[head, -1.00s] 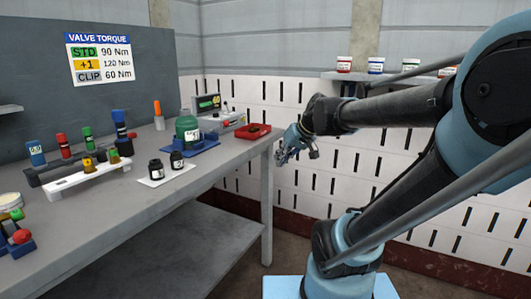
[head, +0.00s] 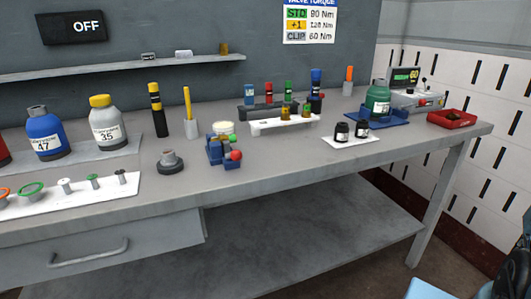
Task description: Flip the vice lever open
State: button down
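In the head view a green cylinder (head: 377,101) stands upright on a blue fixture (head: 385,120) at the back right of the bench, which looks like the vice. Its lever cannot be made out at this size, nor whether it is open or shut. A smaller blue block with red and green knobs (head: 222,151) sits near the front edge, mid-bench. My gripper is out of view; only dark parts of my arm show at the lower right edge.
The grey bench (head: 340,165) holds a red tray (head: 451,119), a machine with a display (head: 415,98), a white mat with two black jars (head: 350,141), racks of small bottles and, at left, blue (head: 45,135) and grey (head: 107,127) cylinders. A drawer (head: 100,255) is below.

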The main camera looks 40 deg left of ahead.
aim_at(237, 155)
jog(key=u, duration=2.25)
jog(key=k, duration=0.95)
jog(key=u, duration=0.3)
jog(key=i, duration=1)
jog(key=u, duration=0.05)
